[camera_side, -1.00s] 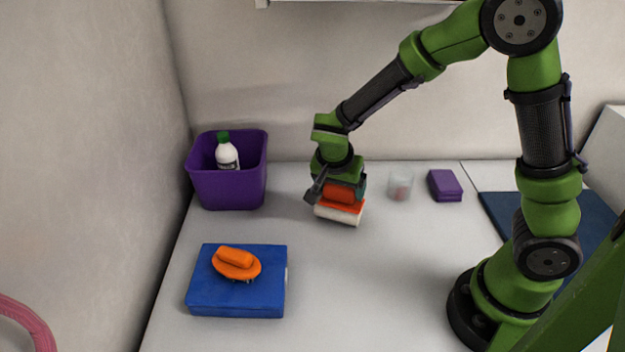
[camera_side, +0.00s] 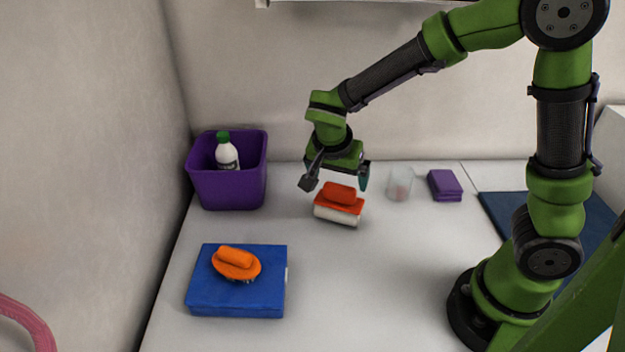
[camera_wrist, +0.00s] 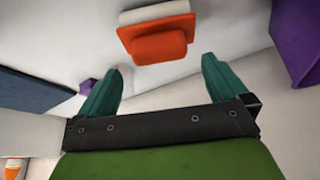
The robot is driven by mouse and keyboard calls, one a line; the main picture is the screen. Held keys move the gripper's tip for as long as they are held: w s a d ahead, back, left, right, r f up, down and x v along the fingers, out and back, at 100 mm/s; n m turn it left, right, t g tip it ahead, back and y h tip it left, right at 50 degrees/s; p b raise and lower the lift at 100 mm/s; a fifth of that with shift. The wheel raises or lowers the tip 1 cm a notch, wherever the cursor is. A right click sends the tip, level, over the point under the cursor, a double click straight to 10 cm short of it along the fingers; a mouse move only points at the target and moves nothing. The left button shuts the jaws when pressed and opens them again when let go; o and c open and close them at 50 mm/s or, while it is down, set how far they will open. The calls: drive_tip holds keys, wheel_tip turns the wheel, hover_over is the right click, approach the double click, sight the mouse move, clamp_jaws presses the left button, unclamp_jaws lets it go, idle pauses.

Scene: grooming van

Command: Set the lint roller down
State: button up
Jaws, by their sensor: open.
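The lint roller (camera_side: 339,205) rests on the white table, with its orange handle block on top and its pale roller part below. It also shows in the wrist view (camera_wrist: 158,42), beyond the fingertips. My gripper (camera_side: 336,182) is open and empty just above and behind it. Its two teal fingers stand wide apart in the wrist view (camera_wrist: 162,72), and the roller is clear of both.
A purple bin (camera_side: 228,190) with a white green-capped bottle (camera_side: 227,155) stands at the back left. An orange brush (camera_side: 236,263) lies on a blue box (camera_side: 236,299) in front. A clear cup (camera_side: 400,184) and a purple block (camera_side: 445,185) stand right of the roller. The front middle is clear.

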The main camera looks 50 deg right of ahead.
drive_tip(key=v, duration=0.7)
drive_tip(key=s+d+r+n+t+y, duration=0.1)
drive_tip(key=s+r+n+t+y, duration=0.4)
drive_tip(key=s+n, duration=0.4)
drive_tip(key=s+r+y, duration=0.1)
drive_tip(key=s, duration=0.2)
drive_tip(key=shift+r+n, duration=0.3)
